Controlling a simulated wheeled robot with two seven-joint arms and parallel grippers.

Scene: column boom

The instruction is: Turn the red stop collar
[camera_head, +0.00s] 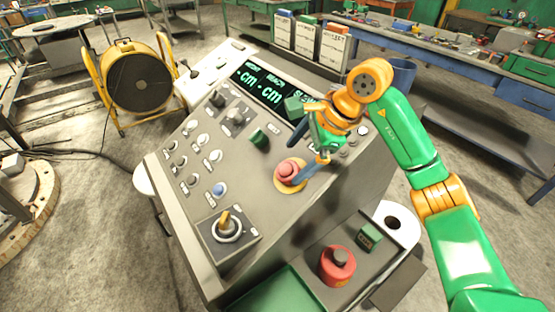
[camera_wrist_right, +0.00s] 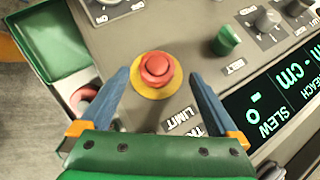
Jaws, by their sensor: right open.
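A red stop button with a round collar (camera_head: 289,171) sits on a yellow disc on the sloped grey console. In the right wrist view the red collar (camera_wrist_right: 156,68) lies between the two blue fingers, with a visible space on each side. My right gripper (camera_head: 303,154) is open and empty above the panel, close to the collar; its fingers (camera_wrist_right: 158,76) do not appear to touch it. The height of the fingertips over the panel is hard to tell. My left gripper is not in view.
A yellow fan (camera_head: 138,77) and a blue workbench (camera_head: 455,62) stand behind.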

